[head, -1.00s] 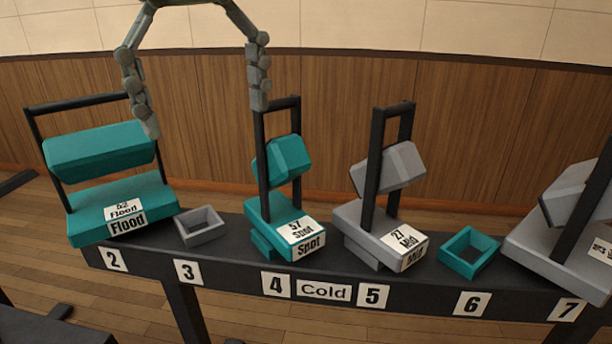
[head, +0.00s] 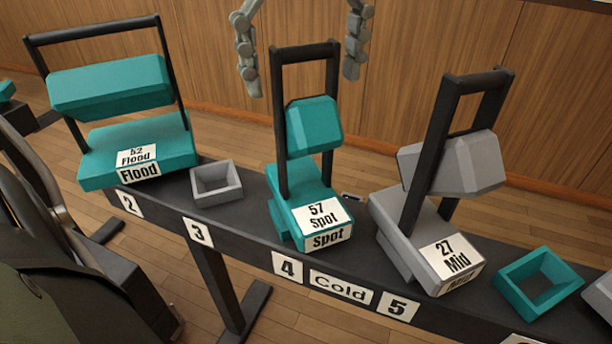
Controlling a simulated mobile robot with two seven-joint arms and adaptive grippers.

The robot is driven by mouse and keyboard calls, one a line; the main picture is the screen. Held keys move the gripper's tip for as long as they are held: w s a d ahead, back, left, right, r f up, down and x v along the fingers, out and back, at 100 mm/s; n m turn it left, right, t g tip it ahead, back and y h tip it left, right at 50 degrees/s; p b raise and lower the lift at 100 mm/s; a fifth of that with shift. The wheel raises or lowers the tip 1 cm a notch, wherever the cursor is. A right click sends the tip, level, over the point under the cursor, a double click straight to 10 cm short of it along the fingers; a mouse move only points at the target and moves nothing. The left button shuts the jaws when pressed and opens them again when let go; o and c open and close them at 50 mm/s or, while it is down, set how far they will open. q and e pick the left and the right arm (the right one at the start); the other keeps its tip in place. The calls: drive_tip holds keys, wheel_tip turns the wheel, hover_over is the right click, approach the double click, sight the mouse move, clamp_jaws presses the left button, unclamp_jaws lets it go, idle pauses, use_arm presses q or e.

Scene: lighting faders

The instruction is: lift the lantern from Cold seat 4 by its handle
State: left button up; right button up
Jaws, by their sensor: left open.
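The teal Spot lantern (head: 314,128), labelled 57, stands upright at Cold seat 4 on the dark rail (head: 255,221). Its black handle (head: 304,50) is a tall frame with a bar across the top. My left gripper (head: 302,80) is open and empty, its fingers pointing down on either side of the handle's top in the picture. The fingers seem to hang behind the handle, and I see no contact. The palm is cut off by the top edge. My right gripper is not in view.
The grey Mid lantern (head: 452,163), labelled 27, stands close on the right at seat 5. The teal Flood lantern (head: 112,86) stands at seat 2. An empty grey socket (head: 217,184) is at seat 3, and an empty teal socket (head: 538,283) is right of Mid.

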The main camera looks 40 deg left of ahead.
use_arm(q)
drive_tip(key=shift+f, duration=0.75)
drive_tip(key=c, duration=1.8)
drive_tip(key=shift+w+r, duration=0.1)
drive_tip(key=shift+c, duration=0.9)
drive_tip(key=shift+r, duration=0.15)
